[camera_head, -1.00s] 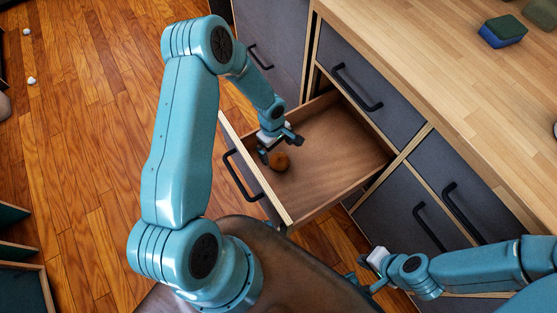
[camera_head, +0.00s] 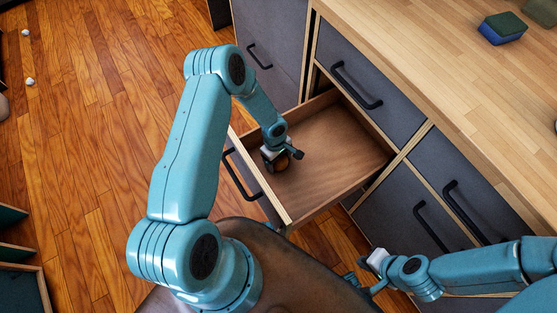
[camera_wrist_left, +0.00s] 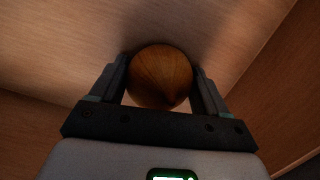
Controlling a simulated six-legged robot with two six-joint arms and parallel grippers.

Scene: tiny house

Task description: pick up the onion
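The round brown onion (camera_wrist_left: 160,77) lies in the open drawer, close to its front panel. In the head view the onion (camera_head: 281,164) is mostly hidden by my left gripper (camera_head: 282,160). In the left wrist view the fingers of my left gripper (camera_wrist_left: 160,82) stand one on each side of the onion, spread and very near its sides. I cannot tell whether they touch it. My right gripper (camera_head: 367,274) is low in the head view, beside the cabinet and away from the drawer; its finger opening is too small to make out.
The pulled-out drawer (camera_head: 335,165) has low wooden walls around the onion and is otherwise empty. A wooden counter (camera_head: 450,75) lies above the cabinets, with a blue and green sponge (camera_head: 502,29) on it. Wooden floor (camera_head: 95,130) is open at left.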

